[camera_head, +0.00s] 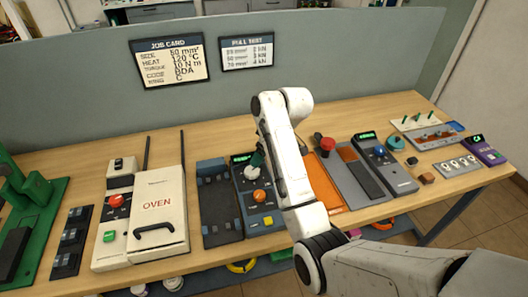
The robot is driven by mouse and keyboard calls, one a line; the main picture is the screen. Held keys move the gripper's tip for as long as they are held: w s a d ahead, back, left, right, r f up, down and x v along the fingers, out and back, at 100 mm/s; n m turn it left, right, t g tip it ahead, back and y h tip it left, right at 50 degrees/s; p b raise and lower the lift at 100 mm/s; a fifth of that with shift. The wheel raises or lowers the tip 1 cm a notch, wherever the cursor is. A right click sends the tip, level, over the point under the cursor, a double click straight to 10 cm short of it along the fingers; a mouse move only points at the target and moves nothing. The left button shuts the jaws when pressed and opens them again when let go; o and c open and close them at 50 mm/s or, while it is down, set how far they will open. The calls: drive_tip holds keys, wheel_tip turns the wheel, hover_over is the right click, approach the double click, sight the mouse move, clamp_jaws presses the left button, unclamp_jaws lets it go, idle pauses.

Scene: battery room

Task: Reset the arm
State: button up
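My white arm (289,165) comes in from the lower right and rises over the middle of the workbench (330,128), ending in a bend with a black joint. I cannot make out my gripper or its fingers; the arm's own links may hide them. Nothing is seen held.
On the left stand a white oven (158,212) and a green press (38,190). Right of my arm are an orange tray (326,188), a grey device with a red knob (327,145), a blue-knobbed box (390,171) and a purple meter (485,151). A grey partition with the job card (170,60) stands behind.

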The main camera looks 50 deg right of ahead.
drive_tip(key=shift+r, duration=0.2)
idle(0.5)
drive_tip(key=shift+m+h, duration=0.5)
drive_tip(key=shift+m, duration=0.1)
drive_tip(key=s+a+f, duration=0.2)
drive_tip(key=a, duration=0.1)
drive_tip(key=s+a+f, duration=0.2)
drive_tip(key=s+a, duration=0.1)
drive_tip(key=a, duration=0.1)
drive_tip(key=s+a+f, duration=0.2)
drive_tip(key=s+a, duration=0.1)
drive_tip(key=shift+s+a, duration=0.25)
drive_tip(key=s+a+m, duration=0.1)
drive_tip(key=s+a, duration=0.8)
drive_tip(key=s, duration=0.2)
drive_tip(key=s+d+f+m+g+b, duration=0.1)
drive_tip(key=s+f+g+b, duration=0.2)
drive_tip(key=s+f, duration=0.7)
drive_tip(key=shift+s+b, duration=0.5)
